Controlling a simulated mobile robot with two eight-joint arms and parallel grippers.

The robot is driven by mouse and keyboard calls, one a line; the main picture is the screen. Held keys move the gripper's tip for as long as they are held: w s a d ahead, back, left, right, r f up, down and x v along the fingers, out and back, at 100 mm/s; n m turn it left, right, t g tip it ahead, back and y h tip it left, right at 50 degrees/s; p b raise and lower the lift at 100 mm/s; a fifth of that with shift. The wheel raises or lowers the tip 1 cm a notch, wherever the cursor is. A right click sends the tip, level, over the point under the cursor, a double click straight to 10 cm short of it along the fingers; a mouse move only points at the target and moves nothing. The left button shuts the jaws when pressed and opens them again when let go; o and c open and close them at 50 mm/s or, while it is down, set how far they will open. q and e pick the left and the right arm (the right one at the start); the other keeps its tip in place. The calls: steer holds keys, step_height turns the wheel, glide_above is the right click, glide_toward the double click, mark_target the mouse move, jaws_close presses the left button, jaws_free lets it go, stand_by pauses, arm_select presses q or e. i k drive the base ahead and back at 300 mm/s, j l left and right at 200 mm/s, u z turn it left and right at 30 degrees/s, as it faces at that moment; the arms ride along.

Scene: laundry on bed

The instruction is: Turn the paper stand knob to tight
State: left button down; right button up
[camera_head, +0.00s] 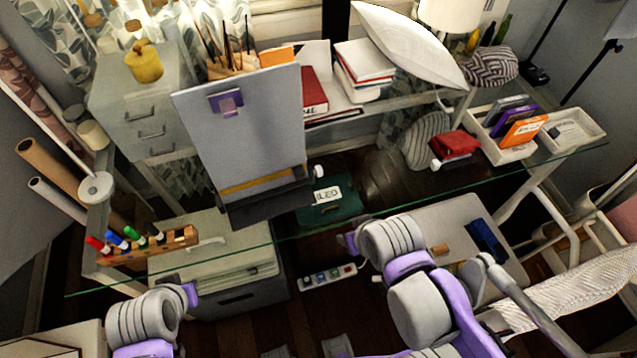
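The paper stand (245,130) is a grey upright board with a purple clip (227,101) near its top and a dark base, standing on the glass desk. A small white knob (318,172) sticks out at the right end of its lower ledge; its setting is too small to read. My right gripper (350,242) is below and to the right of the knob, apart from it, near the front edge of the glass. My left gripper (190,294) is low at the left, in front of the desk and away from the stand. The finger gaps of both are not clear.
A red object (456,146) and a white tray (510,152) are at the right. A drawer unit (143,105) stands behind left.

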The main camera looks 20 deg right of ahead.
mark_target(317, 170)
steer(key=k+l+u, duration=0.1)
steer(key=k+l, duration=0.15)
steer(key=k, duration=0.15)
steer(key=k+l+u, duration=0.15)
steer(key=k, duration=0.25)
steer(key=k+l, duration=0.1)
steer(key=l, duration=0.25)
steer(key=k+l+u, duration=0.1)
steer(key=l, duration=0.25)
steer(key=k+l, duration=0.1)
steer(key=l, duration=0.3)
steer(key=k+l, duration=0.1)
steer(key=k, duration=0.2)
steer(key=k+l+u, duration=0.1)
steer(key=k, duration=0.25)
steer(key=i+j+z, duration=0.25)
steer(key=i+j, duration=0.35)
steer(key=i, duration=0.25)
steer(key=i+j+z, duration=0.25)
steer(key=i+j, duration=0.55)
